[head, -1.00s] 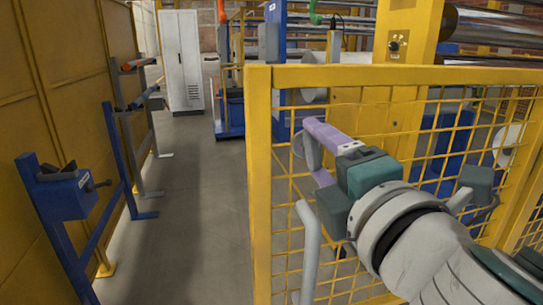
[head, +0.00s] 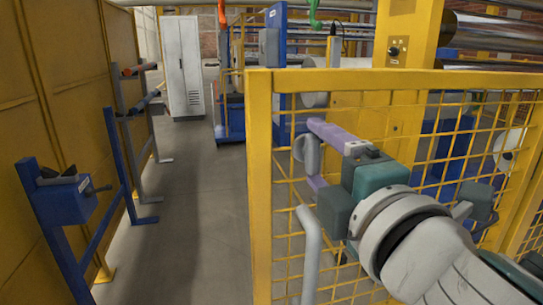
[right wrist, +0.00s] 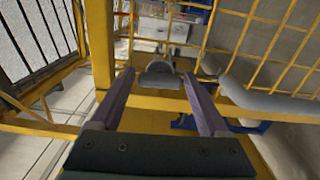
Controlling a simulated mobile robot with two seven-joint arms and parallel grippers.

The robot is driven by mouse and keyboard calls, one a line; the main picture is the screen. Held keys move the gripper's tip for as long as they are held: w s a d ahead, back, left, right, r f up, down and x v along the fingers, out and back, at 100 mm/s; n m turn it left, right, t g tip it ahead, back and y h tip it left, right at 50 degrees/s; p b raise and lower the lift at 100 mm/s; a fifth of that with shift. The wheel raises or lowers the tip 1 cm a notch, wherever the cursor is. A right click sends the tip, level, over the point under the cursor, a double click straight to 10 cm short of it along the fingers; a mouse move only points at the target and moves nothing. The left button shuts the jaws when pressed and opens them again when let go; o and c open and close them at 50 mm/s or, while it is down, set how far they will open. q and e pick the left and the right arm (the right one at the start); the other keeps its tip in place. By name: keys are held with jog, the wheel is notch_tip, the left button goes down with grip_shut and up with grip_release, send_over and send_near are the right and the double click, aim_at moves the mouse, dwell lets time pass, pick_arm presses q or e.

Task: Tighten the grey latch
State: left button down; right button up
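The grey latch (head: 309,155) is a small rounded grey piece beside the yellow mesh gate (head: 258,190). It also shows in the right wrist view (right wrist: 160,77), in front of a yellow bar. My right gripper (head: 313,153) has two purple fingers, spread apart. In the right wrist view, its fingers (right wrist: 157,76) reach out on either side of the latch, with gaps visible between them and it. The gripper body hides part of the mesh behind. My left gripper is in neither view.
A grey vertical handle tube (head: 309,255) stands at the gate below my right gripper. A blue stand (head: 65,200) and racks line the yellow wall at left. A white cabinet (head: 182,65) stands at the back. The aisle floor (head: 195,200) is clear.

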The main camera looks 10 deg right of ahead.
jog(key=shift+o, duration=1.2)
jog(key=s+b, duration=0.1)
jog(key=s, duration=0.9)
jog(key=shift+d+b, duration=0.2)
jog(key=shift+b, duration=0.1)
